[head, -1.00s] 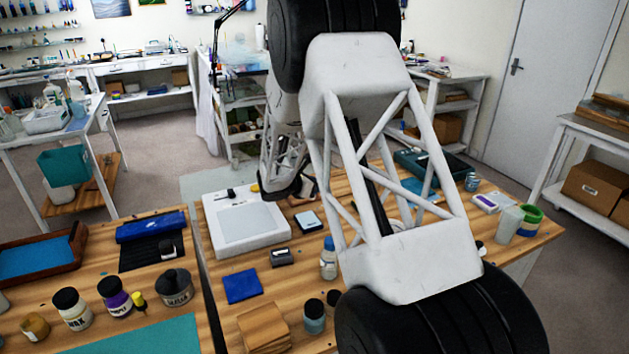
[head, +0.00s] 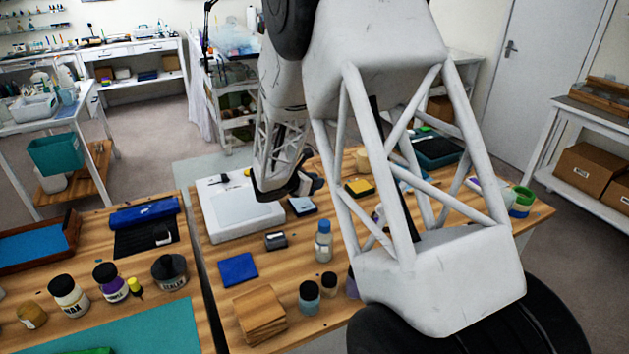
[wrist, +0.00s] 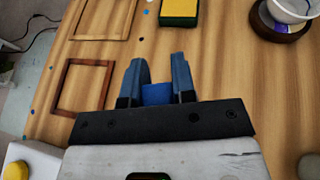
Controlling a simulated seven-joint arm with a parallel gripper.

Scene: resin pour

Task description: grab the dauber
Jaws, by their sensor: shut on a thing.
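In the wrist view my gripper (wrist: 160,80) is shut on a small blue piece, which I take to be the dauber (wrist: 157,94). The piece sits between the two blue-grey fingers, close to the palm, and only its blue face shows. The rest of it is hidden by the fingers and palm. In the head view my gripper (head: 312,184) is over the wooden bench, just right of the white light panel. My own arm covers much of that area, and I cannot make out the held piece there.
Two thin wooden frames (wrist: 84,62) lie on the bench in the wrist view. A yellow-topped green block (wrist: 179,10) and a white bowl (wrist: 290,8) are beyond the fingers. In the head view are the white panel (head: 225,222), a clear bottle (head: 323,243) and several jars.

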